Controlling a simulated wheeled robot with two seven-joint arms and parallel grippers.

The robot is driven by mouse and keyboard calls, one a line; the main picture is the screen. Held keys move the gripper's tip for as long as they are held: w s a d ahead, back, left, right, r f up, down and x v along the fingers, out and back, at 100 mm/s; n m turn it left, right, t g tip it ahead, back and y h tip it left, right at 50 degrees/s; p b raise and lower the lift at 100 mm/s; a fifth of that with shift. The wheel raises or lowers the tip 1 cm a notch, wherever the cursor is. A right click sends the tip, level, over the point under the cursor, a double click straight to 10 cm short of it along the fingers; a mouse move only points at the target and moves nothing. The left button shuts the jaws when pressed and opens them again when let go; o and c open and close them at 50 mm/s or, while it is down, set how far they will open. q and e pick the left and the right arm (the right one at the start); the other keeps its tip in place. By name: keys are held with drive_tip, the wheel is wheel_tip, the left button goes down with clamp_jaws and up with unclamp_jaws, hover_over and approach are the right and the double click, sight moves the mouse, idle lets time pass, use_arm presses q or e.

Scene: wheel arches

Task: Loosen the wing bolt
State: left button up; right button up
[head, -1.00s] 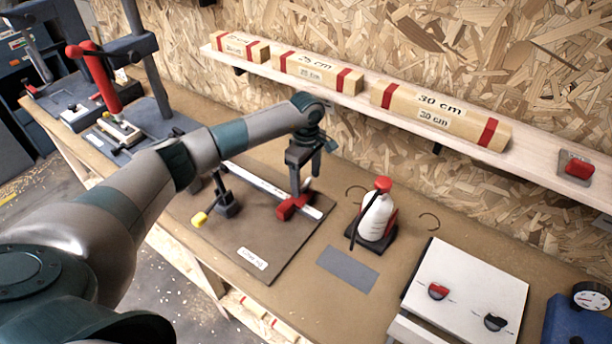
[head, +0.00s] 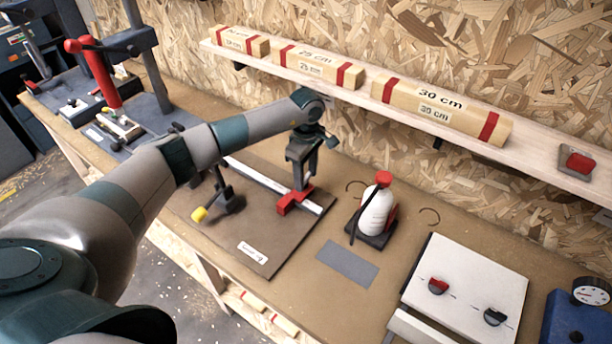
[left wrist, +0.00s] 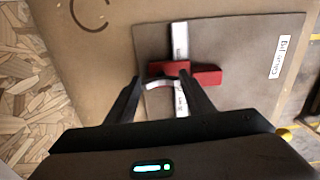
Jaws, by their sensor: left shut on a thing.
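The red stop block (head: 294,201) sits across the pale ruler bar (head: 262,180) of the brown jig board (head: 235,233). In the left wrist view the red block (left wrist: 200,76) lies just beyond my fingertips. My left gripper (head: 301,187) points down at the block; in the left wrist view its two fingers (left wrist: 162,84) stand on either side of a small pale piece, which seems to be the wing bolt (left wrist: 158,84). It is shut on that piece. The fingers mostly hide the bolt in the head view. My right gripper is not in view.
A yellow-tipped clamp (head: 200,214) stands on the board's left. Right of the board are a white, red-topped object (head: 376,212) and a white panel with knobs (head: 465,285). A shelf with wooden length blocks (head: 440,110) runs along the wall behind.

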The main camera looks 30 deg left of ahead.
use_arm(q)
drive_tip(key=n+b, duration=0.4)
drive_tip(key=b, duration=0.1)
drive_tip(key=shift+w+f+n, duration=0.15)
drive_tip(key=shift+f+n, duration=0.05)
drive_tip(key=shift+n, duration=0.2)
drive_tip(key=n+b, duration=0.2)
drive_tip(key=shift+n+b, duration=0.3)
drive_tip(key=shift+n, duration=0.1)
drive_tip(key=n+b, duration=0.2)
drive_tip(key=n, duration=0.1)
drive_tip(key=shift+b, duration=0.35)
drive_tip(key=n+b, duration=0.2)
drive_tip(key=n, duration=0.3)
drive_tip(key=shift+a, duration=0.1)
drive_tip(key=shift+a+r+n+b, duration=0.1)
drive_tip(key=shift+n+b, duration=0.9)
drive_tip(key=shift+n, duration=0.8)
drive_tip(key=o, duration=1.1)
drive_tip(key=shift+c, duration=0.2)
drive_tip(key=shift+w, duration=0.1)
